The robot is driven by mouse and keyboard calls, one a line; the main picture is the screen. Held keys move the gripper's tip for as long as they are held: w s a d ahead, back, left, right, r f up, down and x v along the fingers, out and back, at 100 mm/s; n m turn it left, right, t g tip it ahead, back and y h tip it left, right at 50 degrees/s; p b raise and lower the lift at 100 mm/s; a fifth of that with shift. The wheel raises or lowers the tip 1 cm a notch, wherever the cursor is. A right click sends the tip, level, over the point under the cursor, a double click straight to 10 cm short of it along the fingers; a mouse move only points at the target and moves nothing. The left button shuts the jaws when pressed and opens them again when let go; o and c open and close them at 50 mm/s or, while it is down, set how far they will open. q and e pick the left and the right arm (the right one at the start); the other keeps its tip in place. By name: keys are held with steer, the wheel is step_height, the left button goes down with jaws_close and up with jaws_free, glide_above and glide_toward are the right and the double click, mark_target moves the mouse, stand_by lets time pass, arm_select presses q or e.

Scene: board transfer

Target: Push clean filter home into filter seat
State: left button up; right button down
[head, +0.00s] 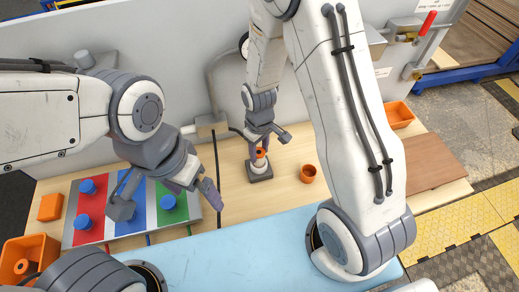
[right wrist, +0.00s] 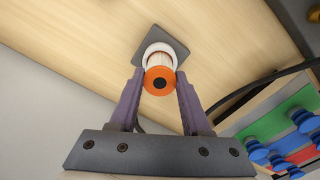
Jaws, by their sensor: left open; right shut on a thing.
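The clean filter (right wrist: 158,76) has an orange end cap with a dark centre hole and a pale pleated body. My right gripper (head: 261,152) is shut on it, with one finger on each side in the right wrist view (right wrist: 160,88). The filter seat (right wrist: 178,50) is a dark square plate with a white round collar, and it also shows in the head view (head: 260,177). The filter lines up with the collar, and some pleated body shows between cap and collar. How deep it sits is hidden. My left gripper (head: 165,200) is open and empty above the striped panel.
The striped panel (head: 137,240) carries several blue knobs. An orange cup (head: 308,173) stands just right of the seat. An orange bin (head: 42,245) with an orange ring-shaped part and an orange block (head: 50,207) are at left. A grey wall rises behind the wooden table (head: 235,206).

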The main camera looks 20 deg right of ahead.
mark_target(259, 152)
steer(key=shift+f, duration=0.35)
steer(key=shift+c, duration=1.4)
jaws_free()
step_height(259, 152, up, 10)
steer(key=b, duration=0.2)
steer(key=shift+r, duration=0.2)
